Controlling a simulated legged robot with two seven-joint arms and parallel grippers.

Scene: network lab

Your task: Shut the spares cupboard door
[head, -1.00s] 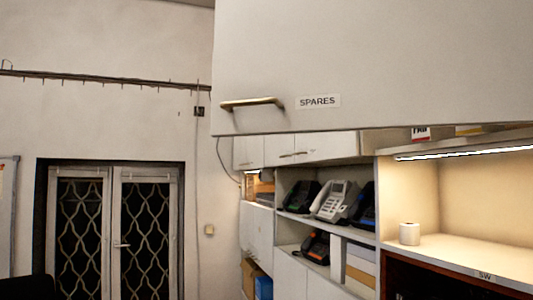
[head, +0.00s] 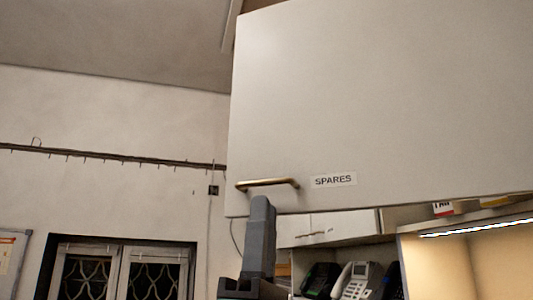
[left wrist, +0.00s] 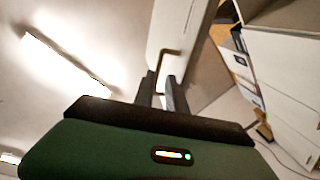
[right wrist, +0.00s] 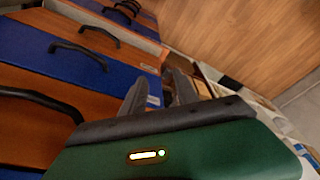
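The spares cupboard door (head: 400,95) is a large pale panel standing open across the upper right of the head view. It carries a SPARES label (head: 333,180) and a brass bar handle (head: 268,184) near its lower left corner. My left gripper (head: 262,203) rises from below, its tip just under the handle. In the left wrist view the door (left wrist: 178,28) and handle (left wrist: 169,57) lie at the fingertips of my left gripper (left wrist: 160,82). Its fingers are apart; I cannot tell whether they touch the handle. My right gripper (right wrist: 159,85) is open and empty, away from the door.
Below the door are shelves with desk phones (head: 355,280) and a lit cabinet bay (head: 490,255). A barred window (head: 115,272) is in the wall at left. Blue and orange fronts with black handles (right wrist: 85,55) are close to my right gripper.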

